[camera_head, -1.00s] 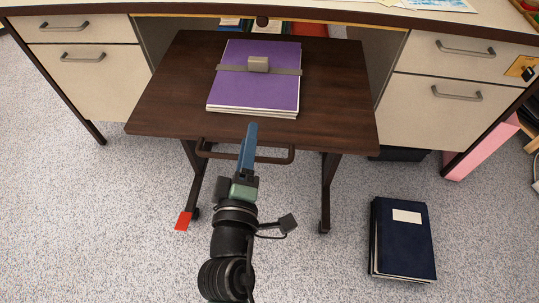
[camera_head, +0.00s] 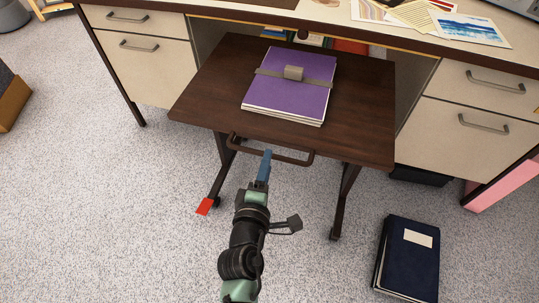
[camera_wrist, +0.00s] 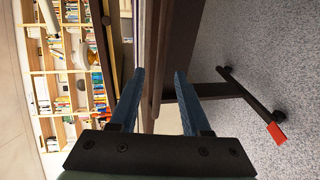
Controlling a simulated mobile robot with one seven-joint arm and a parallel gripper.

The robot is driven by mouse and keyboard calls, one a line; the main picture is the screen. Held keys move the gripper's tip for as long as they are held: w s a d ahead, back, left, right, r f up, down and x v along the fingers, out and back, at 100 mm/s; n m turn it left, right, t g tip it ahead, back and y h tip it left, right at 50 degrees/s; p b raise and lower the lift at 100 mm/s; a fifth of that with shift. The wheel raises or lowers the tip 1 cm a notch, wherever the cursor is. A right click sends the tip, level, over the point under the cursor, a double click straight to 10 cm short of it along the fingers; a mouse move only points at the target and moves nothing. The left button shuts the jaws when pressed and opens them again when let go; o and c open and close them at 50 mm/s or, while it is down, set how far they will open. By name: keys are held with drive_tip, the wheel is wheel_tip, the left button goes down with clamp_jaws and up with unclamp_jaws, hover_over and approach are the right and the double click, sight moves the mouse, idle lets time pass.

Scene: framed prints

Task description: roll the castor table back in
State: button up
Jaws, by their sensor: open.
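The castor table (camera_head: 200,95) has a dark brown top and dark legs, and its rear part sits in the desk's knee space. A dark bar handle (camera_head: 290,157) runs along its front edge. In the wrist view the handle (camera_wrist: 164,60) shows as a brown bar between the blue fingers. My gripper (camera_head: 266,154) is at the handle, with its fingers (camera_wrist: 159,72) apart, one on each side of the bar; I cannot tell whether they touch it. A strapped purple stack (camera_head: 290,95) lies on the top. A red tag (camera_head: 205,206) is at the left foot.
The desk has drawer units at left (camera_head: 150,68) and right (camera_head: 465,130). Dark blue binders (camera_head: 408,260) lie on the floor at right, near the table's right foot. A cardboard box (camera_head: 12,98) stands far left.

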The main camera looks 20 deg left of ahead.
sight(288, 140)
drive_tip(key=shift+b+x, duration=0.35)
drive_tip(key=shift+x, duration=1.6)
clamp_jaws()
